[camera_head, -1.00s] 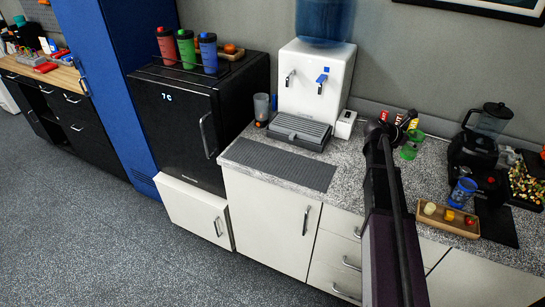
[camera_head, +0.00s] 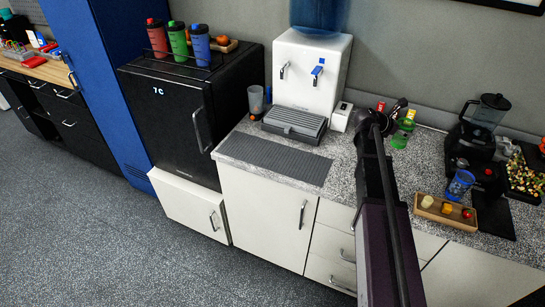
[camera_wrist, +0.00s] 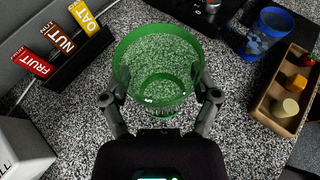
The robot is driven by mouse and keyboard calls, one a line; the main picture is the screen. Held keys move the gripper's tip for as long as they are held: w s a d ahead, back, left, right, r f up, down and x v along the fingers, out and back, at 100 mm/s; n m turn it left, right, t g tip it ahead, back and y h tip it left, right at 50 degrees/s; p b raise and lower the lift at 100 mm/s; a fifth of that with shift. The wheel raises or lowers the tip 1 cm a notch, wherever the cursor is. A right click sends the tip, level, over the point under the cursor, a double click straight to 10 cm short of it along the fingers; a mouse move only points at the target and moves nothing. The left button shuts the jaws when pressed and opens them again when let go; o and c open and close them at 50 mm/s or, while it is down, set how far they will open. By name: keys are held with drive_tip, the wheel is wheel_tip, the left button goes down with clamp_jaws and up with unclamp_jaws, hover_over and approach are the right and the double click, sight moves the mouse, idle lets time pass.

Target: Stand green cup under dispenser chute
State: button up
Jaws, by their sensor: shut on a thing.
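The green cup (camera_wrist: 160,70) is see-through and open-topped, with its mouth facing the wrist camera. My gripper (camera_wrist: 160,97) is shut on it, one finger on each side. In the head view the cup (camera_head: 401,134) shows just right of my gripper (camera_head: 386,122), over the speckled counter. I cannot tell whether its base touches the counter. A white water dispenser (camera_head: 311,75) with two taps stands to the left, above a grey drip tray (camera_head: 294,122). I cannot make out a part that is clearly a chute.
Cards marked FRUIT, NUT and OAT (camera_wrist: 59,38) stand left of the cup. A small white box (camera_head: 341,116) sits beside the dispenser. A ribbed grey mat (camera_head: 275,161) lies clear at left.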

drive_tip(key=s+a+f+n+t+y+b, duration=0.1)
drive_tip(key=s+a, duration=0.1)
drive_tip(key=a, duration=1)
drive_tip(key=s+a+f+n+t+b, duration=0.1)
drive_tip(key=s+a+n, duration=0.1)
drive_tip(key=a, duration=1)
drive_tip(key=s+a+f+n+t+y+b, duration=0.1)
drive_tip(key=s+a, duration=0.4)
drive_tip(key=a, duration=0.5)
drive_tip(key=s+a+f+n+t+y+b, duration=0.1)
drive_tip(key=s+a+t, duration=0.1)
drive_tip(key=s+a, duration=0.4)
drive_tip(key=a, duration=0.4)
drive_tip(key=shift+s+a+f, duration=0.15)
drive_tip(key=shift+s+f, duration=0.1)
drive_tip(key=w+a+f+b, duration=0.1)
drive_tip(key=w, duration=1.3)
drive_tip(key=shift+w+f+b, duration=0.2)
drive_tip(key=shift+w+b, duration=0.2)
drive_tip(key=shift+a, duration=0.1)
drive_tip(key=shift+w+a+f+b, duration=0.1)
drive_tip(key=shift+w+f+b, duration=0.2)
drive_tip(key=shift+f+b, duration=0.65)
drive_tip(key=shift+w+f+b, duration=0.3)
drive_tip(key=shift+f+b, duration=0.6)
